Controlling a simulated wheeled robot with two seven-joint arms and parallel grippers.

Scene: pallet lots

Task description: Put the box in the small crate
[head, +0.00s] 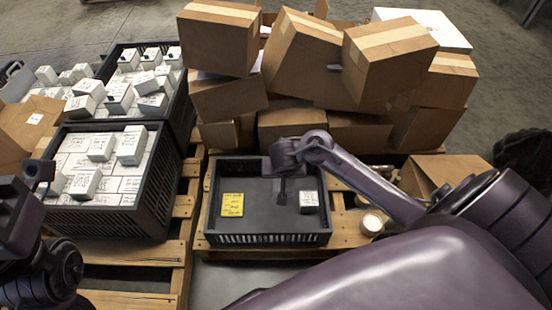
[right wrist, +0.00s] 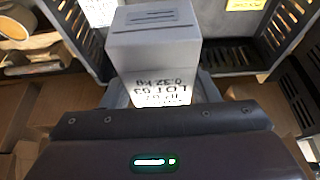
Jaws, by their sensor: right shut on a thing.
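My right gripper (head: 284,186) is over the small dark crate (head: 270,239) on the wooden pallet. In the right wrist view it is shut on a white box (right wrist: 155,55) with dark printed text on its face. The head view does not show this held box clearly; my wrist hides it. Inside the small crate another white box (head: 308,202) lies at the right, and a yellow label (head: 232,205) lies at the left. My left gripper (head: 40,174) is at the far left edge, and its fingers cannot be made out.
Two larger dark crates (head: 155,205) full of white boxes (head: 131,145) stand on the left. Brown cartons (head: 220,38) are stacked behind the small crate. An open carton (head: 445,170) and a roll of tape (head: 371,222) are at its right.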

